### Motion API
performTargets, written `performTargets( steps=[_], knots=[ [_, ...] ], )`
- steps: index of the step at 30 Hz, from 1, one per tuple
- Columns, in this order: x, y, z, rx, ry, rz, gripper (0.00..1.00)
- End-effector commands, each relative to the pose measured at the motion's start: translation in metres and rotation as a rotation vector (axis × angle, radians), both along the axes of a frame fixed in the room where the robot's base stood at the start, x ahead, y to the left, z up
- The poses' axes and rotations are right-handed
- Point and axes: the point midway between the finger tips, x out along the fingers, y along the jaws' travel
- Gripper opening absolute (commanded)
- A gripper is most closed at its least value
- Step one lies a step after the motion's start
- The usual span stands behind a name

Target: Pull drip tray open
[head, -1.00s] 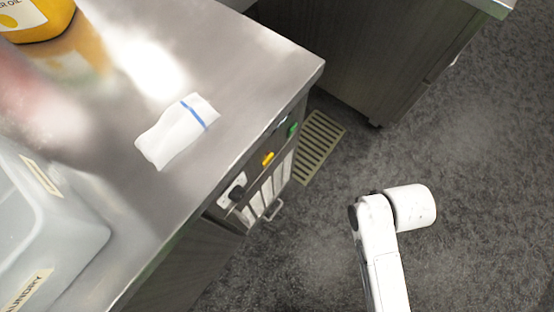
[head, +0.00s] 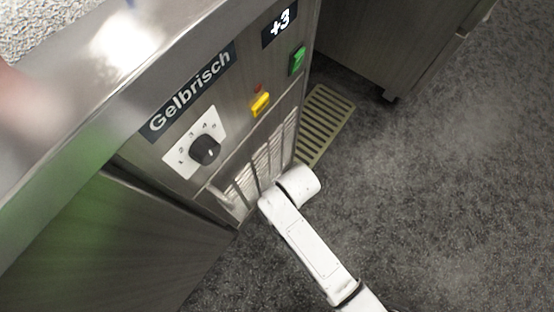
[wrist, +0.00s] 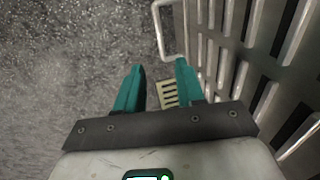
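A metal loop handle (wrist: 160,28) sticks out from the slotted metal front (wrist: 235,50) of the appliance in the wrist view. I cannot tell for certain whether it belongs to the drip tray; no tray is plainly visible. My gripper (wrist: 160,66) has two teal fingers, apart and with nothing between them. The handle lies ahead of the fingertips, nearest the right one, and does not appear gripped. In the head view, my white arm's end is beside the slotted front (head: 268,165), and the fingers are hidden.
The appliance has a black dial (head: 205,150), a yellow switch (head: 260,104), a green switch (head: 297,60) and a "+3" display (head: 279,28). A yellowish floor grate (head: 325,120) lies beside it. Another cabinet (head: 385,45) stands at the back. The grey floor (head: 440,190) at right is open.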

Motion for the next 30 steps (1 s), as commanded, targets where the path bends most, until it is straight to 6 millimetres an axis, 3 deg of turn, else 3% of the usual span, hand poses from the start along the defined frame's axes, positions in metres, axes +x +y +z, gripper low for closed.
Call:
performTargets(
  steps=[18,30],
  knots=[
    [0.01,0.014,-0.094,0.0,0.0,-0.001,0.38],
    [0.012,0.016,-0.104,0.001,0.0,-0.001,0.38]
  ],
)
